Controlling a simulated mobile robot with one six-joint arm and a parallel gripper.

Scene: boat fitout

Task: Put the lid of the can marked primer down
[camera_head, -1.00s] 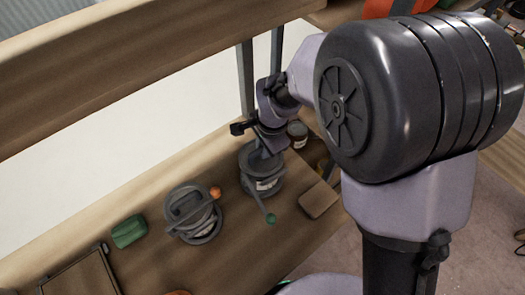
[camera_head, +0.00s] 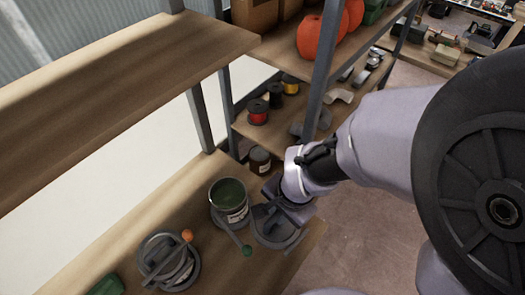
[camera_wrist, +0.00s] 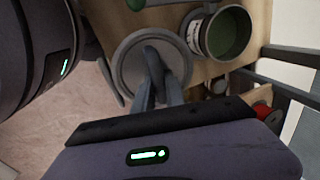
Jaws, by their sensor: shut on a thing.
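The grey round lid (camera_head: 277,236) with a raised handle is at the right end of the wooden bench; it also shows in the wrist view (camera_wrist: 126,72). My gripper (camera_wrist: 160,84) is shut on the lid's handle. In the head view my gripper (camera_head: 284,208) is just above the lid, partly hiding it. I cannot tell whether the lid touches the bench. The open can (camera_head: 237,213), with green inside and a white label, stands left of the lid; it also shows in the wrist view (camera_wrist: 194,36). The label is too small to read.
A lidded can (camera_head: 168,262) with an orange-ended stick stands farther left. A dark jar (camera_head: 259,160) is behind. Shelf posts (camera_head: 199,118) rise at the back. The bench edge is close to the lid.

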